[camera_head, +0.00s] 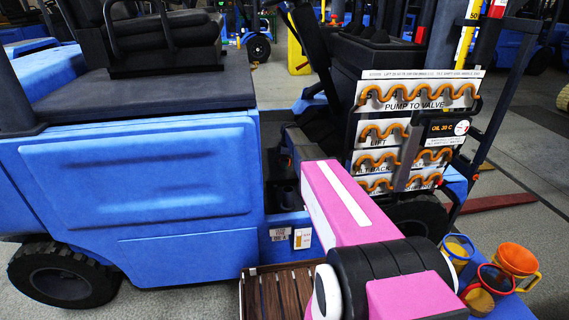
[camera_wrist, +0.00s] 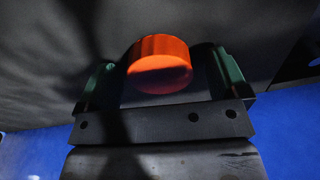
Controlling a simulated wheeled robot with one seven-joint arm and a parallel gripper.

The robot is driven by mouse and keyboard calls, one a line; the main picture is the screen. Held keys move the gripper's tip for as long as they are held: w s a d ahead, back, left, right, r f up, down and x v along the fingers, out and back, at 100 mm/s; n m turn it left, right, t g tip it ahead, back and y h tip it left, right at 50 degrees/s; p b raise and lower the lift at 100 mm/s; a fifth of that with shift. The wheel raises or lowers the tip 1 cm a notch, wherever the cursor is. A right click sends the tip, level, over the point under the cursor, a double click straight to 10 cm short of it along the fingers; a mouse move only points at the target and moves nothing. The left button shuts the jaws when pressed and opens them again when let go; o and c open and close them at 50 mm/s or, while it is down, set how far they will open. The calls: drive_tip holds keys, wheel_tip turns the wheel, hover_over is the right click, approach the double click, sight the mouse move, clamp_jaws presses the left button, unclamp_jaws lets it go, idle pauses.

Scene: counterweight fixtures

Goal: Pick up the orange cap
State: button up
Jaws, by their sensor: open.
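The orange cap (camera_wrist: 160,64) is a short round cylinder with a ridged side. It shows in the wrist view near the top middle, against a dark grey surface. My gripper (camera_wrist: 165,75) is open, with one green-edged finger to the left of the cap and one to the right. The cap appears between the two fingers, with a gap visible on each side. How far the cap lies beyond the fingertips I cannot tell. In the head view I see my pink and black arm, but the cap and the gripper are not visible there.
A blue forklift (camera_head: 155,180) fills the left side of the head view. A panel of orange hoses (camera_head: 415,95) with labels stands at the right. A slatted wooden crate (camera_head: 280,290) is at the bottom middle. Several cups, one an orange mug (camera_head: 516,260), stand at the lower right.

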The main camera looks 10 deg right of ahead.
drive_tip(key=c, duration=1)
